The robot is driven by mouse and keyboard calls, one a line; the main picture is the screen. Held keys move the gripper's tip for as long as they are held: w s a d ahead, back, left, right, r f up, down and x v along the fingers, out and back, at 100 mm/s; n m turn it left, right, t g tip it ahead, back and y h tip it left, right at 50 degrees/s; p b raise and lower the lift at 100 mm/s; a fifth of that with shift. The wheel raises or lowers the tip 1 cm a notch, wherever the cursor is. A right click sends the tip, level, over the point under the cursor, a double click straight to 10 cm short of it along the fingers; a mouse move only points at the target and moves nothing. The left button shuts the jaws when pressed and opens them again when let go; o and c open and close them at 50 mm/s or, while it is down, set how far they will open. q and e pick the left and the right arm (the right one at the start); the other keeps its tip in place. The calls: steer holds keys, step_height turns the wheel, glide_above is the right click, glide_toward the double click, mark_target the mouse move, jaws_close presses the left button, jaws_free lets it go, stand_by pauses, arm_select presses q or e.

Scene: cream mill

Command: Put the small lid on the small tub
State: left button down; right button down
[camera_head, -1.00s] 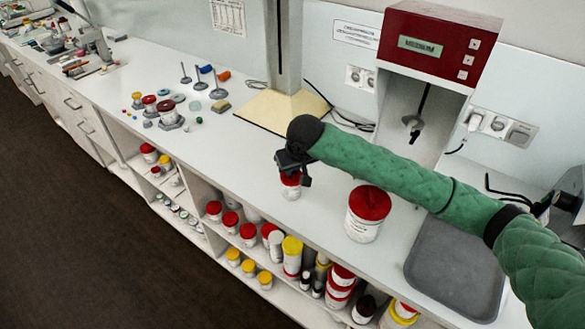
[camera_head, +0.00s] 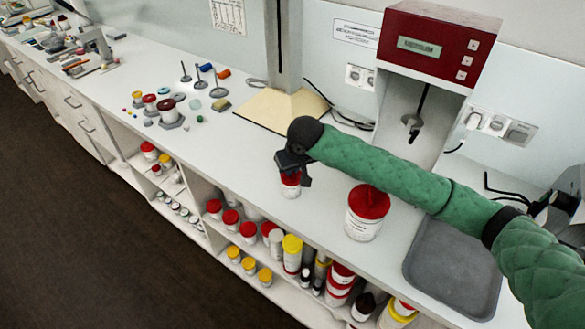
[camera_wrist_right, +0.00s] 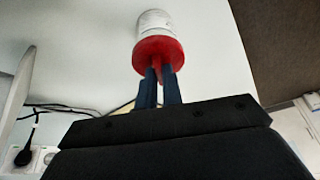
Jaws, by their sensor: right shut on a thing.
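The small tub (camera_head: 290,191) is white and stands upright on the counter in the head view. The small red lid (camera_head: 290,179) is at its top. In the right wrist view, the red lid (camera_wrist_right: 158,56) lies against the white tub (camera_wrist_right: 155,21), with no clear gap between them; I cannot tell whether it is fully seated. My right gripper (camera_head: 292,172) is directly above the tub. In the wrist view its two dark fingers (camera_wrist_right: 162,82) are shut on a narrow red part in the middle of the lid. My left gripper is not in view.
A larger white tub with a red lid (camera_head: 367,213) stands to the right. A grey tray (camera_head: 453,268) lies farther right, below the red-topped machine (camera_head: 436,40). Small parts lie to the left on the counter (camera_head: 235,150). Shelves below the front edge hold several tubs.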

steer(key=shift+f+p, duration=0.15)
steer(key=shift+p, duration=0.3)
stand_by(0.5)
steer(key=c, duration=1)
jaws_free()
steer(key=shift+r+p, duration=2.3)
